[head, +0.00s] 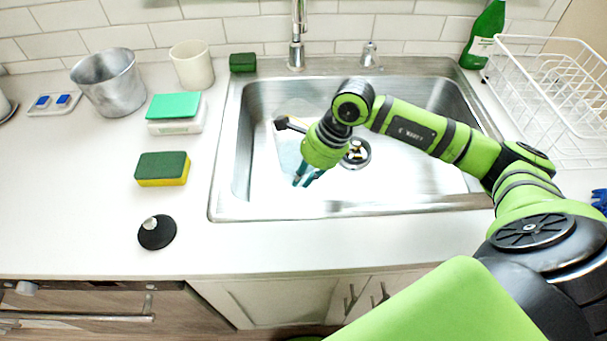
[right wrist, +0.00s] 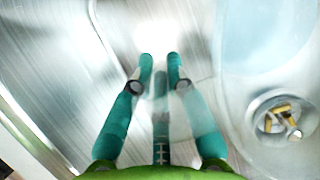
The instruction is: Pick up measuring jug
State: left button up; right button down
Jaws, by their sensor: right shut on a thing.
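The measuring jug appears as a clear, pale shape (head: 289,152) inside the sink. Its outline is faint and partly hidden behind my right gripper. My right gripper (head: 305,181) reaches down into the left part of the sink, with its teal fingers beside the jug's near side. In the right wrist view, the fingers (right wrist: 160,62) are close together with a gap between the tips, shut on the jug's thin clear wall. A pale bluish, see-through area (right wrist: 262,38) shows to their right. My left gripper is in neither view.
The metal sink (head: 228,170) has a drain (head: 357,153) right of the gripper. A black-ended item (head: 283,123) lies behind it. Left on the counter are a sponge (head: 162,168), a metal bucket (head: 108,84) and a black stopper (head: 157,233). A white dish rack (head: 545,90) stands right.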

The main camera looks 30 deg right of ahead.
jog(key=shift+w+r, duration=0.1)
jog(key=shift+r, duration=0.65)
jog(key=shift+r+b, duration=0.5)
jog(key=shift+r, duration=0.45)
jog(key=s+d+r+b, duration=0.4)
jog(key=s+d+r, duration=0.2)
jog(key=s+d, duration=0.1)
jog(key=shift+s+d+r, duration=0.4)
jog(key=shift+d, duration=0.45)
jog(key=shift+r, duration=0.1)
